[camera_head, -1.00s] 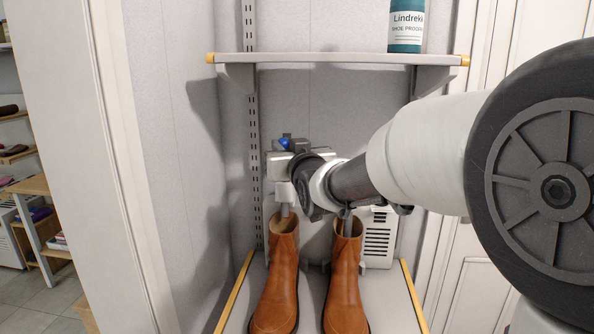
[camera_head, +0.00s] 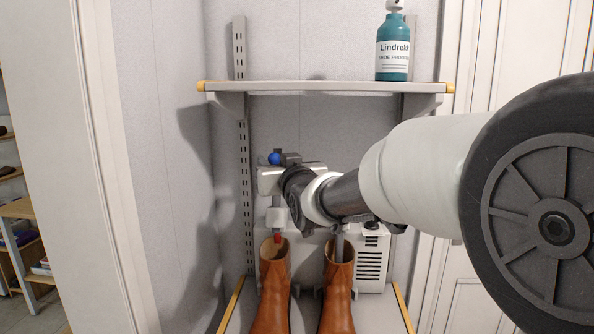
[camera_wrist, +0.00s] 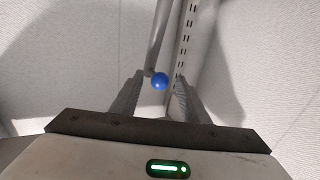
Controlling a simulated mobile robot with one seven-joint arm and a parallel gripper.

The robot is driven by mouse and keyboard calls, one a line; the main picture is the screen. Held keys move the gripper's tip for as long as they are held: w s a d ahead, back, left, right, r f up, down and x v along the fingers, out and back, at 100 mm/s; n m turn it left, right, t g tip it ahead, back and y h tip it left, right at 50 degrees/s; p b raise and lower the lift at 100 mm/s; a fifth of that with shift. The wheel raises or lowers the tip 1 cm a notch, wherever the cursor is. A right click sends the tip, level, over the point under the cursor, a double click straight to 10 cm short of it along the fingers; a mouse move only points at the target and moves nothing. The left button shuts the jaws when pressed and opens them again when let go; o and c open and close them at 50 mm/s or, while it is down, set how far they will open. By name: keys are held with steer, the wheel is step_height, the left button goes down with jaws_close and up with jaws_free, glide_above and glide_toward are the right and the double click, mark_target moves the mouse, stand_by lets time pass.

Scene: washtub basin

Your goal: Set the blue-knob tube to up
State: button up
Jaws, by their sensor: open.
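The blue knob (camera_head: 274,158) is a small ball at the upper left of the white boot-dryer unit, above the left boot. In the wrist view the blue knob (camera_wrist: 159,82) shows between the two dark fingers. My gripper (camera_wrist: 158,77) is open, with a gap visible on both sides of the knob; contact is not clear. In the head view my dark wrist hides part of the unit, and the fingers are hard to make out beside the knob. A grey tube (camera_head: 277,203) goes down toward the left boot, with a red part near the boot's opening.
Two brown boots, left (camera_head: 272,295) and right (camera_head: 338,300), stand below the unit. A shelf (camera_head: 325,87) with a teal bottle (camera_head: 393,55) is above. A vented white box (camera_head: 373,262) is at right. A slotted wall rail (camera_head: 244,190) runs close at left.

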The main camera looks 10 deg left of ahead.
steer(key=v, duration=1.7)
steer(key=shift+b, duration=0.35)
steer(key=s+d+f+m+g+h, duration=0.3)
steer(key=s+d+f+g+h, duration=0.25)
steer(key=d+f, duration=0.7)
steer(key=s+d+f+m+g+h, duration=0.1)
steer(key=s+d+f+g, duration=0.2)
steer(key=s, duration=0.4)
steer(key=s+d+f+m+g+h, duration=0.1)
steer(key=s+d+f+g, duration=0.15)
steer(key=s+d, duration=0.4)
step_height(320, 180, up, 15)
steer(key=s+p, duration=0.1)
steer(key=p, duration=1.5)
steer(key=shift+s+a+r, duration=0.25)
steer(key=shift+s, duration=0.05)
